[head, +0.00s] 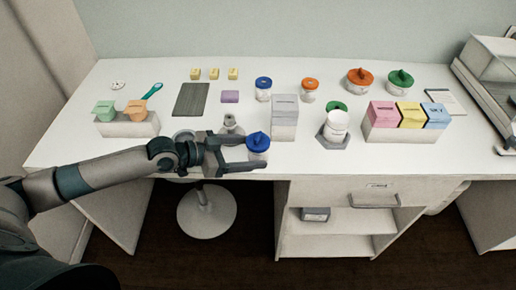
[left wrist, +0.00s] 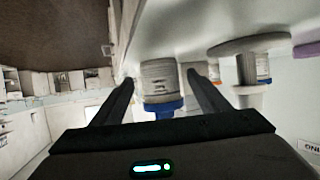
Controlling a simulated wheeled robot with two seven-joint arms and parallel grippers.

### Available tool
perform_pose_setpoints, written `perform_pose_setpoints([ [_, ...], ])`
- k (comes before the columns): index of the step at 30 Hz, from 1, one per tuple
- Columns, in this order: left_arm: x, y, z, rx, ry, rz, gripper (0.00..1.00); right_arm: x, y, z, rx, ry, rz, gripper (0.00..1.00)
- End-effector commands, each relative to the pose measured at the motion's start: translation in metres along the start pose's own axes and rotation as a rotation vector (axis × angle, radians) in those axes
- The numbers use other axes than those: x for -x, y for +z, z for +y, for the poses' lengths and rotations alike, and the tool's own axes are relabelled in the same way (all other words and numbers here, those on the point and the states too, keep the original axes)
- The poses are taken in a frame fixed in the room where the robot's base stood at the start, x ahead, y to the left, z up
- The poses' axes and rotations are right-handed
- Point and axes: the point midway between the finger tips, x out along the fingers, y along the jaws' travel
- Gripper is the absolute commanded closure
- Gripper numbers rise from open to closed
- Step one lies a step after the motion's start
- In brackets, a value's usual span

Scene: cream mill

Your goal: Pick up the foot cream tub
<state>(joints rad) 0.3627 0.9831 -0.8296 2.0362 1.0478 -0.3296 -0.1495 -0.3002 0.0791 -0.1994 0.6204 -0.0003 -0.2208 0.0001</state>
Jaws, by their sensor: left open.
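A white tub with a blue, pointed lid (head: 257,142) stands near the front edge of the table. My left gripper (head: 256,151) is open, with its fingers on either side of this tub. In the left wrist view the same tub (left wrist: 160,80) appears upside down between the two fingers (left wrist: 162,88), with gaps visible beside it. Its label is too small to read, so I cannot tell which cream it is. Another blue-lidded tub (head: 263,92) stands farther back. My right gripper is not in view.
A grey box (head: 285,118) stands just right of the tub. Orange-lidded (head: 310,93) and green-lidded (head: 399,84) tubs stand at the back. A dark mat (head: 191,99) lies left of centre.

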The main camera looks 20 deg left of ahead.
Motion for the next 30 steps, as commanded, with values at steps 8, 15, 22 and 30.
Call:
perform_pose_setpoints([
  [8, -0.025, -0.001, -0.001, -0.001, -0.001, 0.001, 0.31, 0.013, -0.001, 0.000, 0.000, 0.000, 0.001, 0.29],
  [15, -0.028, 0.001, -0.001, -0.002, -0.001, 0.000, 0.31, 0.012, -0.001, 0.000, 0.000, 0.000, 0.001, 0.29],
  [22, -0.027, 0.001, 0.000, -0.001, 0.000, 0.000, 0.31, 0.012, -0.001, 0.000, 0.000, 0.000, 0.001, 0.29],
  [30, -0.027, 0.001, 0.000, -0.001, 0.000, 0.000, 0.81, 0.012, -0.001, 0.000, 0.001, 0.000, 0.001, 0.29],
])
